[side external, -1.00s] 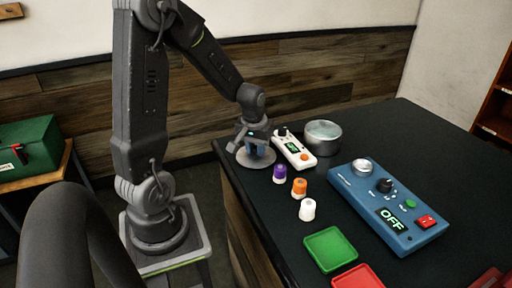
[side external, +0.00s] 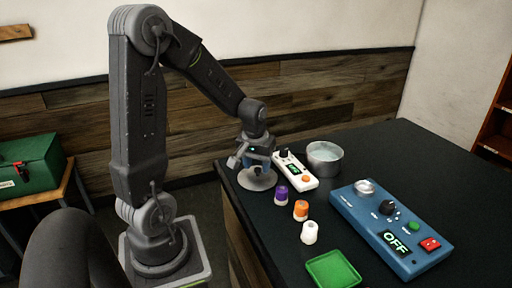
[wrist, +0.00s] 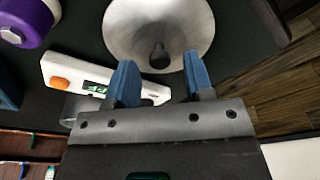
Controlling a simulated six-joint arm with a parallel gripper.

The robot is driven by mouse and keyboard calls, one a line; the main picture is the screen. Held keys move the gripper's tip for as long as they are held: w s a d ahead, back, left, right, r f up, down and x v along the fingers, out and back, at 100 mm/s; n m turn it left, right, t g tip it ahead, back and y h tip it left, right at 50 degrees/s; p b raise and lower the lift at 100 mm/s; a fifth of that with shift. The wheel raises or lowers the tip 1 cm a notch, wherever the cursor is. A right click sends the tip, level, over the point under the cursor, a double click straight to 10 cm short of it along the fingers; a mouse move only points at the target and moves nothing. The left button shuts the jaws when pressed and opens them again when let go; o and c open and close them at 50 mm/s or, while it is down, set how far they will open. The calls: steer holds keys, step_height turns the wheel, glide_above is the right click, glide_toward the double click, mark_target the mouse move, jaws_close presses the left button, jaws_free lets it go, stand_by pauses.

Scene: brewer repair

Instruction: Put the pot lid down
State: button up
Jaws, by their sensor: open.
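The round silver pot lid (side external: 249,183) lies on the dark tabletop near its left corner. In the wrist view the lid (wrist: 185,25) shows its black knob (wrist: 158,56). My gripper (side external: 260,172) is right above the lid. In the wrist view its blue fingers (wrist: 159,66) are apart, one on each side of the knob, with visible gaps. The metal pot (side external: 324,160) stands uncovered to the right, beyond the white device.
A white device (side external: 297,171) with a small display lies close beside the lid. Purple (side external: 281,195), orange (side external: 301,210) and white (side external: 310,233) capped pieces stand nearer. A blue control box (side external: 392,230) reading OFF and a green tray (side external: 333,269) are to the right. The table's edge is close to the lid.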

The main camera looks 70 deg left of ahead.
mark_target(256, 181)
step_height(256, 181, up, 10)
steer(key=s+d, duration=0.1)
steer(key=s+d+r+m+t, duration=0.1)
steer(key=s+d+m, duration=0.1)
steer(key=d, duration=0.4)
steer(key=s+d+r+m+t, duration=0.1)
steer(key=s+d+m+t, duration=0.1)
steer(key=d, duration=0.4)
steer(key=s+d+r+m+t+h, duration=0.1)
steer(key=s+d+r+m, duration=0.1)
steer(key=s+d+m, duration=0.2)
steer(key=d+m, duration=0.1)
steer(key=d, duration=0.1)
steer(key=shift+s+d, duration=0.25)
steer(key=shift+d, duration=0.1)
